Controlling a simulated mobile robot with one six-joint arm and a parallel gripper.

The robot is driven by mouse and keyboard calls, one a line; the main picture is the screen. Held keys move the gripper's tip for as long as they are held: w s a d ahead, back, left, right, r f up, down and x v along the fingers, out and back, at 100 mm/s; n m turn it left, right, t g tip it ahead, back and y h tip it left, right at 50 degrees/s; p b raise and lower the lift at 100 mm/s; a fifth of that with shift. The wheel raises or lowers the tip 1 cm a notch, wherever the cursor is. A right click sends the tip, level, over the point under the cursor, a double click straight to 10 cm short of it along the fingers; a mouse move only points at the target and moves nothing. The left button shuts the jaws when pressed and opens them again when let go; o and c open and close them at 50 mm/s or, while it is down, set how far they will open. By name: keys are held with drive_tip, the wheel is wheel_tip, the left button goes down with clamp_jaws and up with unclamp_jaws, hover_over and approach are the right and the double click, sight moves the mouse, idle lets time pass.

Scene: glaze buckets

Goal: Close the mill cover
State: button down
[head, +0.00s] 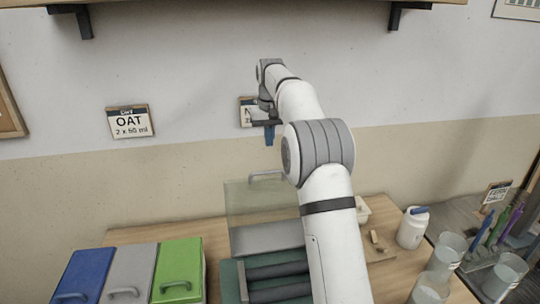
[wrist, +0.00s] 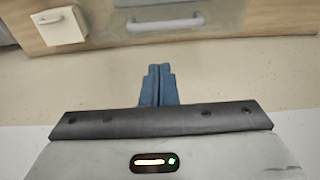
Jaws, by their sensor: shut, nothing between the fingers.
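The mill (head: 230,282) is a green box with dark rollers on the table. Its clear cover (head: 262,215) stands raised at the back of the mill, with a grey handle (head: 268,176) along its top edge. The handle also shows at the top of the wrist view (wrist: 165,23). My gripper (head: 269,142) is above the cover, apart from the handle, with its blue fingers pointing down. In the wrist view its fingers (wrist: 158,70) are together and empty. My arm hides the right side of the mill and cover.
Blue (head: 82,275), grey (head: 130,272) and green (head: 179,268) lidded bins stand left of the mill. A white jar (head: 412,228) and clear buckets (head: 448,250) stand to the right. The wall with an OAT sign (head: 130,122) is close behind; shelf brackets hang above.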

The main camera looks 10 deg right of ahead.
drive_tip(key=w, duration=0.3)
drive_tip(key=p, duration=0.2)
hover_over(270, 176)
drive_tip(key=shift+s+a+f, duration=0.1)
drive_tip(key=shift+s+f, duration=0.1)
drive_tip(key=shift+f, duration=2.25)
drive_tip(key=shift+s+f, duration=0.15)
drive_tip(key=shift+f, duration=2.25)
